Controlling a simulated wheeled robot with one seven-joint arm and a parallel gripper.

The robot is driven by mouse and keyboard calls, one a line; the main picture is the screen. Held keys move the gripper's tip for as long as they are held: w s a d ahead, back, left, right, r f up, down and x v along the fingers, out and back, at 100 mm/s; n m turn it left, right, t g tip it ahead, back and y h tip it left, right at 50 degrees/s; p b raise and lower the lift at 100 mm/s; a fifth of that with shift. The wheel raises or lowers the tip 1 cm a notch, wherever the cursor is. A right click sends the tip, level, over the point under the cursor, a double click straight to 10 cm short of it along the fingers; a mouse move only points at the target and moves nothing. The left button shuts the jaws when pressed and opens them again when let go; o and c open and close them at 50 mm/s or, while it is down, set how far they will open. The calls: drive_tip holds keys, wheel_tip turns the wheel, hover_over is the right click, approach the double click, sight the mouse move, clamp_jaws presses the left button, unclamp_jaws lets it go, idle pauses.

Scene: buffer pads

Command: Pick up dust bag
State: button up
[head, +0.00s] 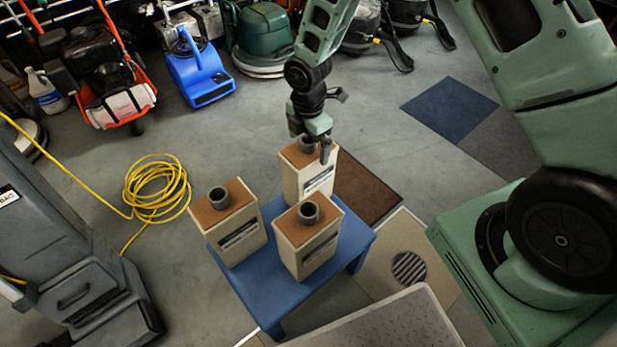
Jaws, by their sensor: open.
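Three upright dust bags stand close together on a small blue table (268,298). Each is a cream box with a brown top and a grey round collar. One is the left dust bag (233,232), one the front dust bag (308,242), one the back dust bag (308,180). My gripper (318,146) is open, pointing down at the top of the back dust bag, by its collar. It hides part of that collar and top. I cannot tell whether the fingers touch the bag or stand around the collar.
A coiled yellow cable (157,190) lies on the grey floor at left. A grey machine (75,265) stands at lower left. A blue blower (198,75) and other cleaning machines line the back. A brown mat (365,187) and a floor drain (409,268) lie right of the table.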

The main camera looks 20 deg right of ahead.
sight(309, 174)
drive_tip(key=f, duration=0.4)
drive_tip(key=shift+s+b, duration=0.2)
drive_tip(key=shift+b, duration=0.15)
drive_tip(key=shift+r, duration=0.1)
drive_tip(key=c, duration=1.2)
drive_tip(key=shift+o, duration=0.2)
